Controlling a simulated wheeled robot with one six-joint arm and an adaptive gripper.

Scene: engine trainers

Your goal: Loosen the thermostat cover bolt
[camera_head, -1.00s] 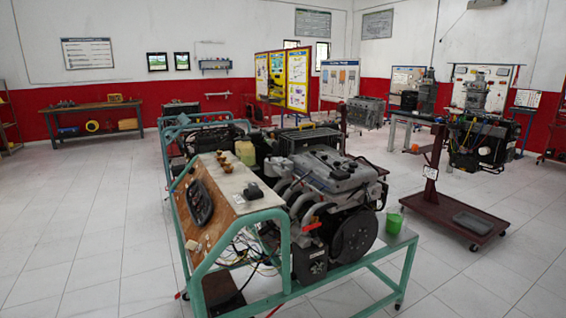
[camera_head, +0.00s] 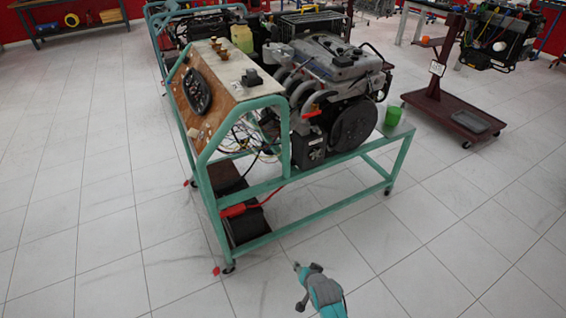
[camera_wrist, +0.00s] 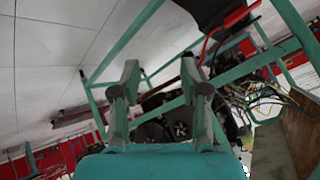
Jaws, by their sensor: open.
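The engine (camera_head: 335,75) sits on a teal-framed trainer stand (camera_head: 285,192) in the head view. I cannot make out the thermostat cover bolt in either view. My gripper (camera_head: 297,266) is in front of the stand, low in the head view, well apart from the engine. In the wrist view my gripper (camera_wrist: 165,80) shows its two fingers apart with nothing between them. Beyond the fingers are teal frame bars and the dark engine parts (camera_wrist: 180,130), seen tilted.
A wooden instrument panel (camera_head: 205,90) with loose wires is at the stand's left. A green cup (camera_head: 393,116) stands at its right. A red-brown wheeled stand (camera_head: 455,110) is further right. Tiled floor (camera_head: 110,220) is clear at the left and front.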

